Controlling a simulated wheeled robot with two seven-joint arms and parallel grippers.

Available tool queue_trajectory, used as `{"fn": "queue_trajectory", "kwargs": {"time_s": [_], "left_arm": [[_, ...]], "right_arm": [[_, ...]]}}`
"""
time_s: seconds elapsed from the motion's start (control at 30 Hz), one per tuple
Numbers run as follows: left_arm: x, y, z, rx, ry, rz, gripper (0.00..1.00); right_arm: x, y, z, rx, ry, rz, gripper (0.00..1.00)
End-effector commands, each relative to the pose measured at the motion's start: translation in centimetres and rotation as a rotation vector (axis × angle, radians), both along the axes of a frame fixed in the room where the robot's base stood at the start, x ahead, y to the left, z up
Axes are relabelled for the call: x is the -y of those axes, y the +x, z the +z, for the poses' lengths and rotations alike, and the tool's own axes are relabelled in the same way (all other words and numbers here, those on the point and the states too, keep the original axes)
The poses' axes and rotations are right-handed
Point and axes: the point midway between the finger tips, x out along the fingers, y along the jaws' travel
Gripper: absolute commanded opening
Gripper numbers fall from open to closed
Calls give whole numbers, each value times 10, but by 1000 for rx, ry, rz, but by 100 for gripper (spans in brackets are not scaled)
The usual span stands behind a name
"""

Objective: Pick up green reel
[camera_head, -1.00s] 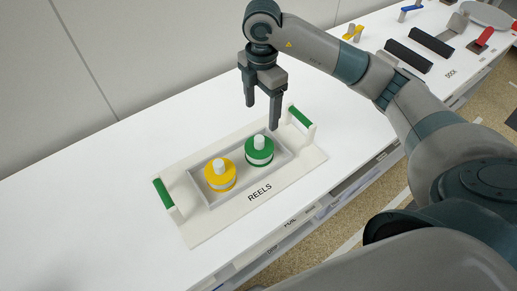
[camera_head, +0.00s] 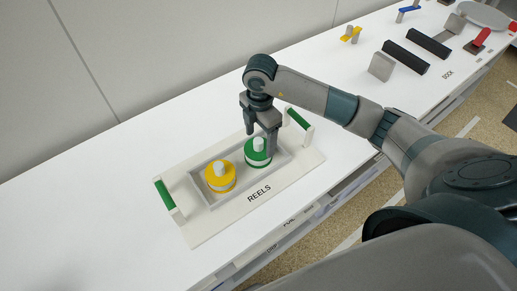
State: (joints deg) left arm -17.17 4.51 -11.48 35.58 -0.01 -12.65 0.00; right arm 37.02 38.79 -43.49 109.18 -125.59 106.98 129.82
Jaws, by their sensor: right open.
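The green reel (camera_head: 257,158) stands upright in the right part of a shallow grey recess in the white tray marked REELS (camera_head: 210,223). It has a white band and a white knob on top. The yellow reel (camera_head: 220,183) stands beside it to the left. My right gripper (camera_head: 260,142) is open and points down at the green reel. Its fingers are close around the reel's white knob, one at the back left and one at the right. I cannot tell whether they touch the reel. My left gripper is not in view.
The tray has green-topped handles at its left (camera_head: 164,194) and right (camera_head: 299,118) ends. Black bars (camera_head: 406,57), a grey plate (camera_head: 382,66) and a red-handled part (camera_head: 480,39) sit at the upper right. The white table (camera_head: 90,205) is clear to the left.

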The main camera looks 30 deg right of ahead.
Motion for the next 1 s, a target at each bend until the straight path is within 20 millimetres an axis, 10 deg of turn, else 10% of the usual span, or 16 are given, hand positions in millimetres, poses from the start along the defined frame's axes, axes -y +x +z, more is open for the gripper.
{"fn": "queue_trajectory", "kwargs": {"time_s": [1.0], "left_arm": [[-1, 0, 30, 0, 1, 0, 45]], "right_arm": [[-3, 3, -58, -1, 0, 0, 72]]}}
